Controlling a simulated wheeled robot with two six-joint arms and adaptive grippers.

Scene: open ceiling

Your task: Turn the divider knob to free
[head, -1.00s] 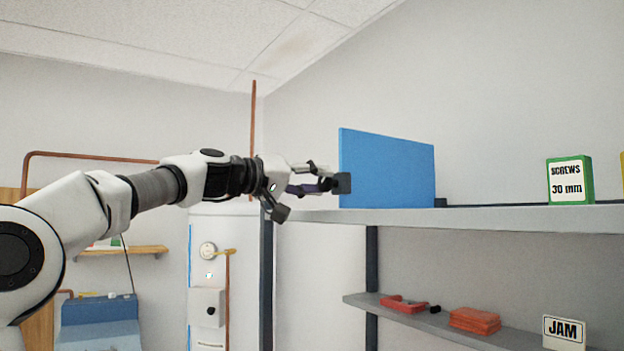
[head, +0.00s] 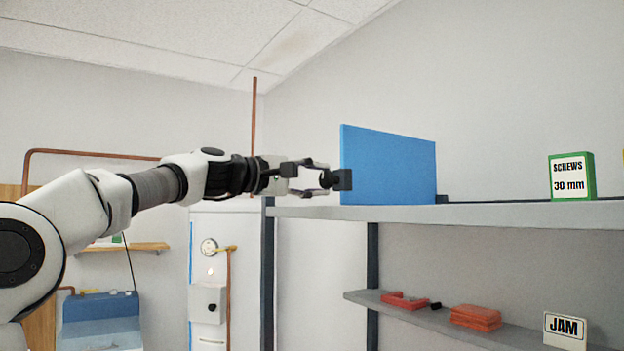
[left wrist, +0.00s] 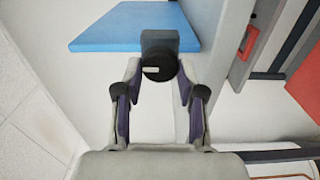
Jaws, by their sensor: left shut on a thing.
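The blue divider (head: 388,168) stands upright on the top shelf. A dark block (head: 343,180) is at its near left edge and bears the round black knob (head: 327,180). In the left wrist view the knob (left wrist: 160,67) shows a small pale mark on its face, with the block (left wrist: 160,41) behind it. My left gripper (head: 322,180) reaches in from the left, its two fingers closed on the sides of the knob. No lettering by the knob can be read. My right gripper is not in view.
The top shelf (head: 480,215) carries a green and white screws box (head: 571,177) at the right. A lower shelf (head: 440,318) holds red-orange items and a jam box (head: 564,328). A white heater (head: 208,280) and copper pipe (head: 254,125) stand behind my left arm.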

